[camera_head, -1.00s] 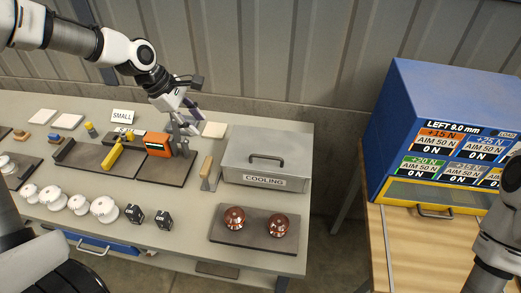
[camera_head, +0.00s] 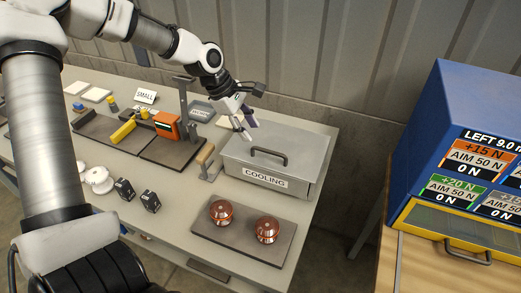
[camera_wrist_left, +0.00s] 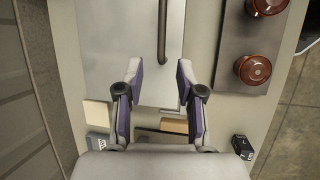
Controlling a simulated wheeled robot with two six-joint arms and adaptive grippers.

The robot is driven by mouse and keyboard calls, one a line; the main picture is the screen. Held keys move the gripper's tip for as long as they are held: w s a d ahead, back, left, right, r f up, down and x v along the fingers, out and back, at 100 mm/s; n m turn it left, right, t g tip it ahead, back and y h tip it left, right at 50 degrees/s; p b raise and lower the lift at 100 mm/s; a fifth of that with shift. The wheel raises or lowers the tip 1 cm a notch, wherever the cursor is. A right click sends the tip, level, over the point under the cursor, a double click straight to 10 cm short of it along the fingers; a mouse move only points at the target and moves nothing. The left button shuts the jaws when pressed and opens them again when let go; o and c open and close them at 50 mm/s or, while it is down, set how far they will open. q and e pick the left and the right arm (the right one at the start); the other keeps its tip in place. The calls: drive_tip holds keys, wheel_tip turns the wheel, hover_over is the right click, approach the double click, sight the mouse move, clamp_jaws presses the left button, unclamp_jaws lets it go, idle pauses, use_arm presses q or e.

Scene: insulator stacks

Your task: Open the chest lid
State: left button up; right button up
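The chest is a grey metal box labelled COOLING (camera_head: 264,178), standing at the right end of the bench with its lid (camera_head: 305,145) shut. A dark bar handle (camera_head: 268,155) sits on top of the lid. My left gripper (camera_head: 247,131) is above the back-left part of the chest, left of the handle. In the left wrist view, the gripper (camera_wrist_left: 160,72) is open and empty, its fingers spread to either side of the handle's line. The handle (camera_wrist_left: 162,32) lies ahead of the fingertips, apart from them. My right gripper is out of view.
A dark tray (camera_head: 244,243) with two reddish-brown insulators (camera_head: 221,212) lies in front of the chest. A wooden-handled tool (camera_head: 205,155) stands just left of it. An orange device (camera_head: 167,125) and a post are further left. A blue cabinet (camera_head: 440,130) stands right, across a gap.

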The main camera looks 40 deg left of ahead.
sight(260, 149)
use_arm(q)
drive_tip(key=x, duration=0.6)
drive_tip(key=shift+s+a+f, duration=0.1)
drive_tip(key=shift+s+a, duration=0.05)
drive_tip(key=shift+s, duration=0.1)
drive_tip(key=shift+w+d+f, duration=0.25)
drive_tip(key=shift+w+f, duration=0.05)
drive_tip(key=shift+f, duration=0.05)
drive_tip(key=shift+s+r, duration=0.1)
drive_tip(key=shift+c, duration=0.3)
drive_tip(key=shift+s, duration=0.1)
clamp_jaws()
